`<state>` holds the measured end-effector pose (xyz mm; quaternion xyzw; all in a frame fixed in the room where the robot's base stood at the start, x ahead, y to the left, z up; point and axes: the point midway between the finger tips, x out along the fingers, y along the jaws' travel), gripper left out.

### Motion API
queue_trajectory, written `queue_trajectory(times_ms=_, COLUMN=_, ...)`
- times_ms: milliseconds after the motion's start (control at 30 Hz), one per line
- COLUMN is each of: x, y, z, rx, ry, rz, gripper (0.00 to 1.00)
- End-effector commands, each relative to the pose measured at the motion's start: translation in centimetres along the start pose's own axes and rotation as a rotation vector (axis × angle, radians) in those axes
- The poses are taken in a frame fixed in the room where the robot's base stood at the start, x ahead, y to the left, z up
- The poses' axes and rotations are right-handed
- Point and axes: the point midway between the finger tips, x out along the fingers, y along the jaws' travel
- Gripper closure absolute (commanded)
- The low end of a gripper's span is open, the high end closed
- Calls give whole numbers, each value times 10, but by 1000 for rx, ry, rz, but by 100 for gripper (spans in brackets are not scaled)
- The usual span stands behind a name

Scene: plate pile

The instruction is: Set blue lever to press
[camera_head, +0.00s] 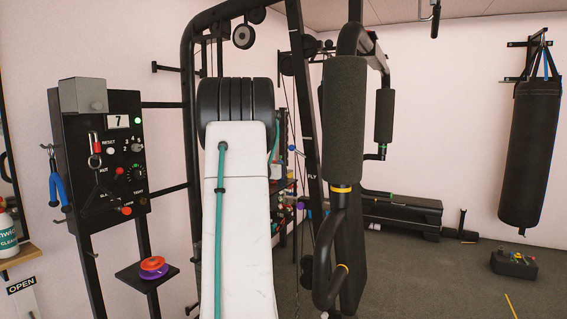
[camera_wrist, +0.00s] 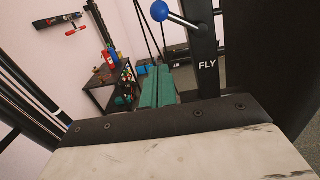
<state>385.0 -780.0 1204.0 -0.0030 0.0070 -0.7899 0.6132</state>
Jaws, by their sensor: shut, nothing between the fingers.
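The blue lever is a blue ball knob (camera_wrist: 160,11) on a metal rod fixed to a black upright post (camera_wrist: 206,50), at the top of the wrist view. The word FLY is printed on the post below the rod; no PRESS label is readable. In the head view the blue knob (camera_head: 291,148) is small, just left of the post. My gripper (camera_wrist: 154,72) has two teal fingers shut together and empty. They are below the knob in the picture, apart from it. In the head view my white arm hides most of my gripper.
The padded press arm (camera_head: 343,120) of the gym machine stands right of the post. A control panel (camera_head: 105,150) stands at left. A shelf with small items (camera_wrist: 122,85) is beyond the gripper. A punching bag (camera_head: 530,150) hangs at right; the floor before it is partly clear.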

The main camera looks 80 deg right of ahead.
Motion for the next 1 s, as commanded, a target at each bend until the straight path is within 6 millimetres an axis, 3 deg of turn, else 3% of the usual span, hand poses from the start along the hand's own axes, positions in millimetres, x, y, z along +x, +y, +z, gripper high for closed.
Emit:
queue_trajectory(times_ms=100, x=-25, y=1, z=0, rx=-1, ry=1, rz=2, gripper=100)
queue_trajectory(times_ms=300, x=-47, y=0, z=-1, rx=-1, ry=2, rz=1, gripper=100)
queue_trajectory(times_ms=1000, x=-52, y=0, z=-2, rx=-2, ry=3, rz=0, gripper=100)
